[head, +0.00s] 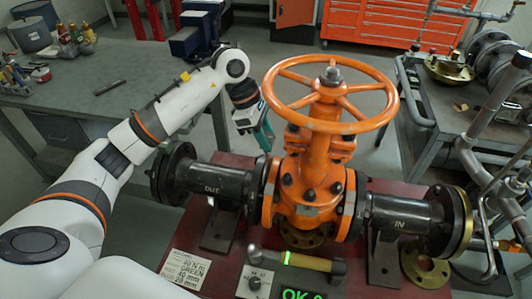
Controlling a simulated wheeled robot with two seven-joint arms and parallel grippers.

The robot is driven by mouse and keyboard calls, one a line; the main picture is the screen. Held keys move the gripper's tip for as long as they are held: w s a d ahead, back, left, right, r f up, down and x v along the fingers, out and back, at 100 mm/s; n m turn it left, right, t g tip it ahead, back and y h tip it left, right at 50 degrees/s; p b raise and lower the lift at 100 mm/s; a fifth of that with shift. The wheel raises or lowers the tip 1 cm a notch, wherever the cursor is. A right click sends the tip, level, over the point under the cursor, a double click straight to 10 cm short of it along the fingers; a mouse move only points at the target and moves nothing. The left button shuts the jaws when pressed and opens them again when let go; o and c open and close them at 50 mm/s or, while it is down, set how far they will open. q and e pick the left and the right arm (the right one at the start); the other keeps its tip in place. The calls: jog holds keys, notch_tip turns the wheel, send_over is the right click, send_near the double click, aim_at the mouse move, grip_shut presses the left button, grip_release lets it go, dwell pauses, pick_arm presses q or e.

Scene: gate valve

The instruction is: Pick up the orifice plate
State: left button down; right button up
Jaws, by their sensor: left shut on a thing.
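My left gripper (246,106) hangs behind and left of the orange valve. It is shut on a teal-and-grey thing (265,134), held above the floor between the grey table and the valve. Its shape is partly hidden by the gripper, so I cannot tell whether it is the orifice plate. A brass disc with holes (428,270) lies at the right of the red stand. Another brass disc (303,239) shows under the valve body, partly hidden by it. My right gripper is not in view.
The orange gate valve (318,180) with its large handwheel (372,122) stands between black flanged pipes marked OUT and IN on the red stand (215,238). A yellow-handled tool (308,262) and a label card (186,270) are in front. Steel pipes crowd the right. The grey table (130,105) has free room.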

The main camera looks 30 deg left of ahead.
pick_arm(q)
notch_tip(320, 180, up, 4)
jog(key=shift+f+b, duration=0.15)
jog(key=shift+b, duration=0.15)
jog(key=s+d+b, duration=0.4)
jog(key=s, duration=1.3)
jog(key=shift+s+d+b, duration=0.2)
jog(key=shift+s+b, duration=0.05)
jog(key=shift+b, duration=0.1)
